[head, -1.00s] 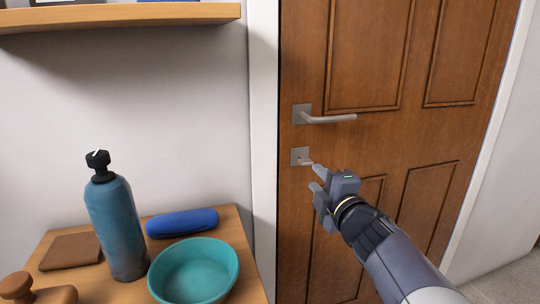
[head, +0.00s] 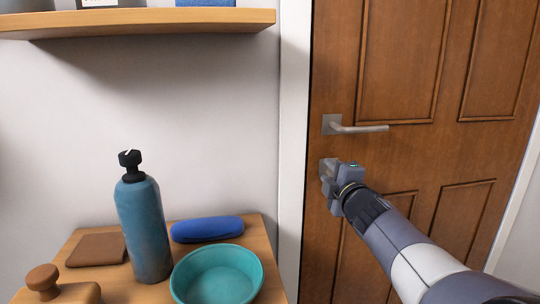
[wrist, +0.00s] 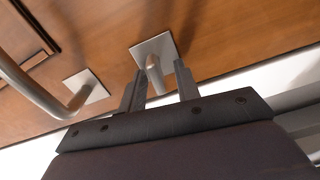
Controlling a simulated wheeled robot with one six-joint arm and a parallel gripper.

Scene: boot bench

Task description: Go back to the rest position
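My gripper (head: 329,178) is at the brown door, just below the door handle (head: 358,128). In the wrist view my gripper (wrist: 160,85) has its two fingers apart. A small metal turn-piece (wrist: 154,75) on a square lock plate (wrist: 147,47) lies between them, with a gap visible toward the right finger. I see no firm grip on it. In the head view my gripper covers most of this lock plate. The handle also shows in the wrist view (wrist: 32,92), at the left.
A wooden bench (head: 268,258) at the left bears a blue bottle (head: 146,228), teal bowl (head: 218,278), blue case (head: 207,229), brown wallet (head: 97,250) and a wooden knobbed object (head: 43,279). A shelf (head: 150,20) is above. The door frame (head: 292,150) is left of my gripper.

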